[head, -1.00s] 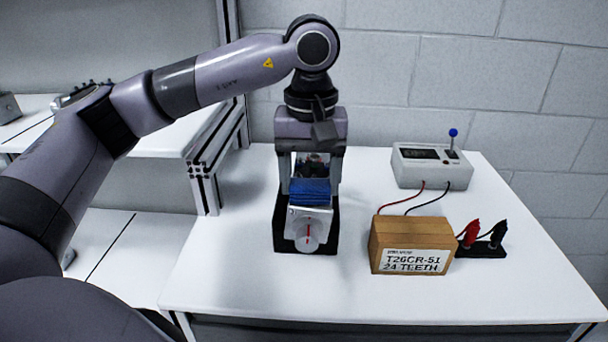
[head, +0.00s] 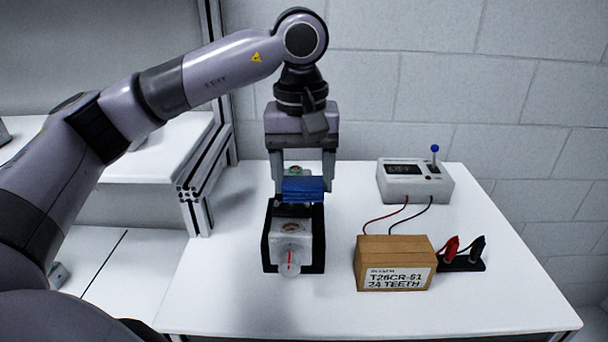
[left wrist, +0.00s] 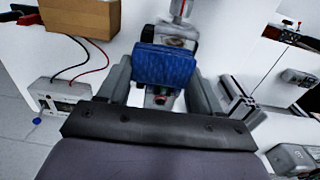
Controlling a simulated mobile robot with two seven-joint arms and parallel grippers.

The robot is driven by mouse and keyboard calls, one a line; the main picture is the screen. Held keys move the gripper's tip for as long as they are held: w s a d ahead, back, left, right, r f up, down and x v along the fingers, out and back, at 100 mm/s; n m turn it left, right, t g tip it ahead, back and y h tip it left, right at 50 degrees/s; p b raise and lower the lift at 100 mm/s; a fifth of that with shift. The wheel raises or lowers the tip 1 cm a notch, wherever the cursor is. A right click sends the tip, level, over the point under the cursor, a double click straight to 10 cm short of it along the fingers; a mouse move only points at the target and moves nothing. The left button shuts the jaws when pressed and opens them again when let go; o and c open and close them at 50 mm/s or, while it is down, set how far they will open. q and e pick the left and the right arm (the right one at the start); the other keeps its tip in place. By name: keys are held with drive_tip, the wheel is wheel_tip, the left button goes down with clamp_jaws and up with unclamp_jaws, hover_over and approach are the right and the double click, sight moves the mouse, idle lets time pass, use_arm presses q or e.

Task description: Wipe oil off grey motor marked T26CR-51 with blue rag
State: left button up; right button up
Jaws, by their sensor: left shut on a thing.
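The grey motor (head: 291,236) sits in a black cradle (head: 266,252) on the white table, with a round pale disc bearing a red line (head: 290,262) at its front. A brownish smear (head: 291,227) shows on its top; the smear also shows in the left wrist view (left wrist: 176,42). My left gripper (head: 303,188) is shut on the folded blue rag (head: 303,187), above the rear part of the motor. The rag fills the space between the fingers in the left wrist view (left wrist: 165,66). I cannot tell if the rag touches the motor. My right gripper is not in view.
A cardboard box (head: 395,264) labelled T26CR-51, 24 TEETH stands right of the motor. Behind it is a white meter box (head: 414,182) with red and black leads. Red and black clips (head: 463,250) stand on a black strip. The front table is clear.

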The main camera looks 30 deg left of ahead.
sight(303, 177)
use_arm(q)
drive_tip(key=shift+r+p, duration=0.65)
drive_tip(key=shift+r, duration=0.9)
drive_tip(key=shift+f, duration=0.1)
